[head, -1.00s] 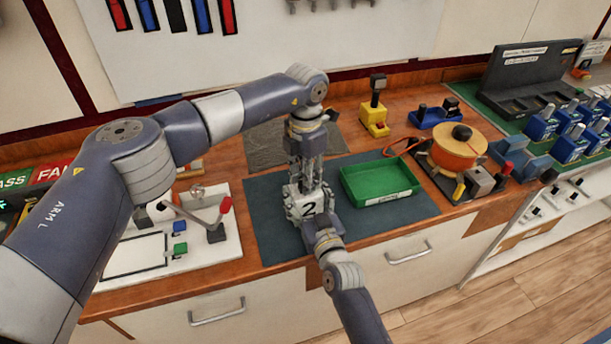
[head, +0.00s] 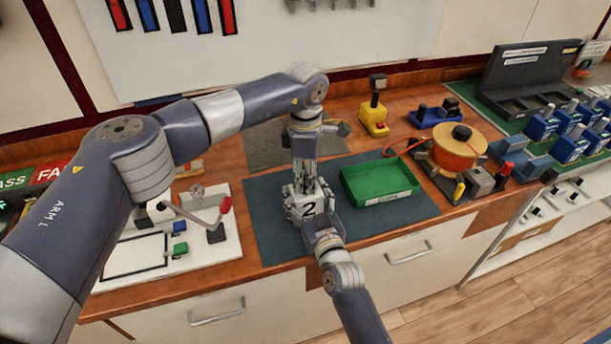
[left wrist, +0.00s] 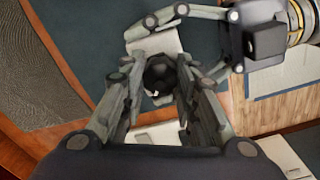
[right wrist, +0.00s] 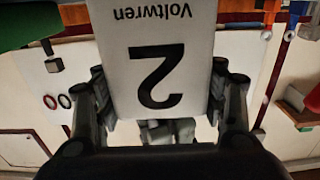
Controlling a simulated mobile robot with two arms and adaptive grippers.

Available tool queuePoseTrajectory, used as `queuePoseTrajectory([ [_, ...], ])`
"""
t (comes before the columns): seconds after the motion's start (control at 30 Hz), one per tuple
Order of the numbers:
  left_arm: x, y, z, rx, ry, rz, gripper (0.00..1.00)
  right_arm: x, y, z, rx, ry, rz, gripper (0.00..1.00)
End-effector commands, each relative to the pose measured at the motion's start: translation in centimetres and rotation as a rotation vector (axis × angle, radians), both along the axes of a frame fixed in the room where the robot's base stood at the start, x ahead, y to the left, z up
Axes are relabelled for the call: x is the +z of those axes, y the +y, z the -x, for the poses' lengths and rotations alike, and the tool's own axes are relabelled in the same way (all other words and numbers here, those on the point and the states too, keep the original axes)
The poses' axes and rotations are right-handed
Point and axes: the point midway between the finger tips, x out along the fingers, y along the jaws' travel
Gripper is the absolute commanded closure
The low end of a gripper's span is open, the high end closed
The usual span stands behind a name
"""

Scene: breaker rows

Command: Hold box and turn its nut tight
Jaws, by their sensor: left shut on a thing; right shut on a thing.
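The box is pale grey-white with a black 2 and stands on the dark mat in the head view (head: 309,209); its face reads "Voltwren" in the right wrist view (right wrist: 153,55). My right gripper (head: 320,222) is shut on the box from the front, one finger on each side. My left gripper (head: 306,184) points straight down over the box, its fingers shut around a dark round nut at its top (left wrist: 160,75). The fingers cover much of the nut, so its seating cannot be told.
A green tray (head: 381,183) lies just right of the box on the dark mat (head: 270,218). A white board with a red-tipped lever (head: 224,206) is at the left. An orange reel (head: 458,150) and several blue units (head: 541,124) stand farther right.

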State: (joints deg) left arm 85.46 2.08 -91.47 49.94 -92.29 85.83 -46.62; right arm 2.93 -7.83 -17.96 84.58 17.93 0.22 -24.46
Motion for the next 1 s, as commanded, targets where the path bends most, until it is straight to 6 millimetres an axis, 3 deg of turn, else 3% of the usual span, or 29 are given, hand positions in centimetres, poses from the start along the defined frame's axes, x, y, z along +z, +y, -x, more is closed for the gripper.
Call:
queuePoseTrajectory([
  [0.6, 0.12, 0.27, -0.22, -0.037, -0.005, -0.004, 0.96, -0.18, -0.16, 0.02, -0.002, 0.003, 0.0, 0.74],
  [0.63, 0.12, 0.27, -0.22, -0.037, -0.005, -0.004, 0.65, -0.18, -0.16, 0.02, -0.002, 0.003, 0.0, 0.74],
  [0.7, 0.1, 0.25, -0.2, -0.037, -0.004, -0.004, 0.51, -0.18, -0.16, 0.02, -0.002, 0.003, 0.001, 0.74],
  [1.0, 0.05, 0.09, -0.08, -0.039, -0.002, -0.002, 0.51, -0.18, -0.09, 0.03, -0.001, 0.003, 0.002, 0.74],
])
